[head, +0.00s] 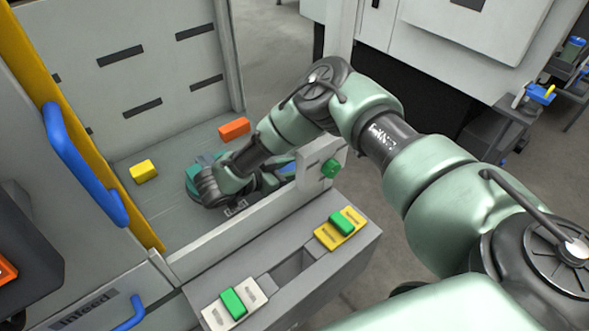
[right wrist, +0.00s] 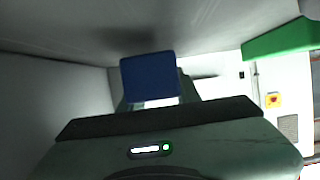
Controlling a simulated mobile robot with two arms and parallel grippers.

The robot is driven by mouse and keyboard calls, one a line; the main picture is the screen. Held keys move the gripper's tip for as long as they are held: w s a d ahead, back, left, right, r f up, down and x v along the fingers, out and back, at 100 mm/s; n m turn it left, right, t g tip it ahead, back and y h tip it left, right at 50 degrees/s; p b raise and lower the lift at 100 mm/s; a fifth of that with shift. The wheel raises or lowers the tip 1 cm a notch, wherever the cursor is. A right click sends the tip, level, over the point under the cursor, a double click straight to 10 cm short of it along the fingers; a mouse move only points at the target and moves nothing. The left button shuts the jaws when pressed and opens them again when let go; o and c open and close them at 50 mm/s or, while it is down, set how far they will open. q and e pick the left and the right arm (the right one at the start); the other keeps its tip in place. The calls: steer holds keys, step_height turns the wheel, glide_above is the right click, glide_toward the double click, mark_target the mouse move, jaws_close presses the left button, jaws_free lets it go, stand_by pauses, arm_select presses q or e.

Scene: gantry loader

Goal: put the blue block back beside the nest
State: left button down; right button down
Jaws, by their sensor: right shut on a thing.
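My right arm reaches from the right over the low front wall into the loader bay. My right gripper (head: 272,178) is low in the bay, close behind that wall, and partly hidden by it. It is shut on the blue block (right wrist: 149,77), which shows at the end of the gripper in the right wrist view. A small part of the blue block (head: 287,169) shows in the head view. I cannot make out the nest; my arm and the wall hide part of the bay floor. My left gripper is not in view.
An orange block (head: 234,128) and a yellow block (head: 144,171) lie on the bay floor (head: 180,146). The front ledge carries two green buttons (head: 233,303) (head: 342,223). A green knob (head: 330,168) is on the wall's end. A blue handle (head: 82,165) edges the left side.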

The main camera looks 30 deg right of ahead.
steer(key=shift+f, duration=0.45)
steer(key=c, duration=1)
jaws_free()
steer(key=shift+f, duration=0.1)
steer(key=shift+r, duration=0.2)
steer(key=shift+a, duration=0.4)
steer(key=v, duration=1.1)
steer(key=shift+r+b, duration=0.2)
steer(key=shift+b, duration=0.2)
